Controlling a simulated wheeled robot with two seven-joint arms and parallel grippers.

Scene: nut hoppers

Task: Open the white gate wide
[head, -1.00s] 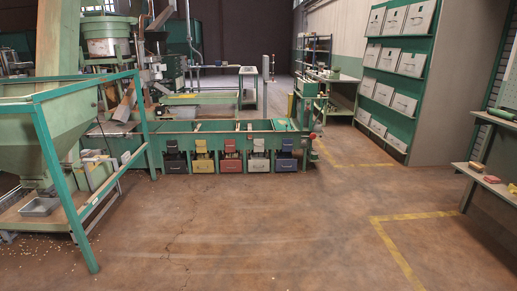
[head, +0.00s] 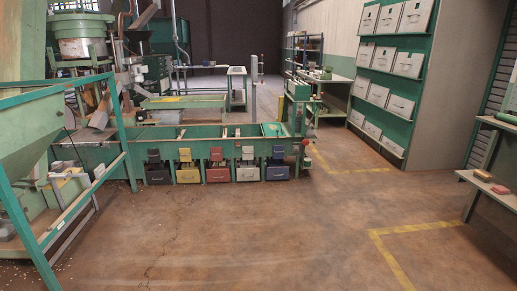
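A long green trough (head: 190,131) stands ahead, with a row of coloured fronts along its near side: black, yellow, red, white and blue. The white gate appears to be the small white plate (head: 248,152), fourth from the left, between the red plate (head: 216,154) and the blue plate (head: 278,152). Below it is a white bin front (head: 248,173) with a dark handle. The white plate looks upright and close against the trough; at this distance I cannot tell how far open it is. Neither of my grippers is in view.
A green-framed hopper stand (head: 75,208) is at the near left. Open brown floor (head: 270,225) lies before the trough. A shelf rack with white boxes (head: 391,95) stands at the right, and a bench (head: 492,185) at the right edge.

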